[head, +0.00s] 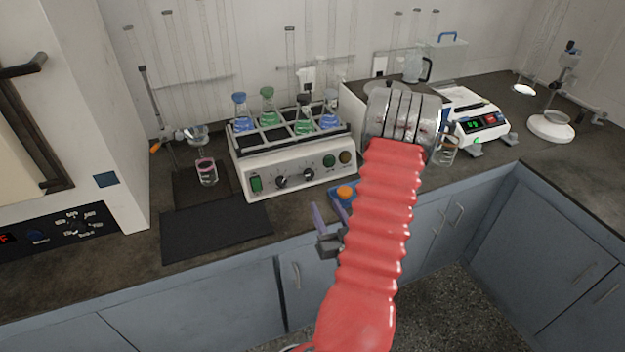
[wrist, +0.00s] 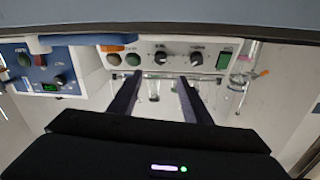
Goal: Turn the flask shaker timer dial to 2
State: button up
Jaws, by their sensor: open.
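The flask shaker (head: 290,165) is a white box on the bench, carrying a rack of flasks with blue and green liquid. Its sloped front has a green switch, two black dials and two round buttons. The dials, left (head: 281,181) and right (head: 308,174), also show in the wrist view (wrist: 196,58) (wrist: 160,57), which is upside down. Their labels are too small to read, so I cannot tell which is the timer or its setting. My gripper (head: 329,220) is open and empty in front of the panel, its fingers (wrist: 159,78) pointing towards it, apart from the dials.
A dark mat (head: 215,232) and a beaker (head: 207,172) lie to the left. A balance (head: 480,122) stands at the right. The bench's front edge is below my gripper.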

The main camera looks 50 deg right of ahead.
aim_at(310, 175)
jog(key=shift+w+d, duration=0.1)
jog(key=shift+w, duration=0.05)
jog(key=x, duration=1.3)
jog(key=shift+w+d, duration=0.15)
jog(key=shift+w, duration=0.1)
jog(key=shift+c, duration=0.2)
jog(key=c, duration=1)
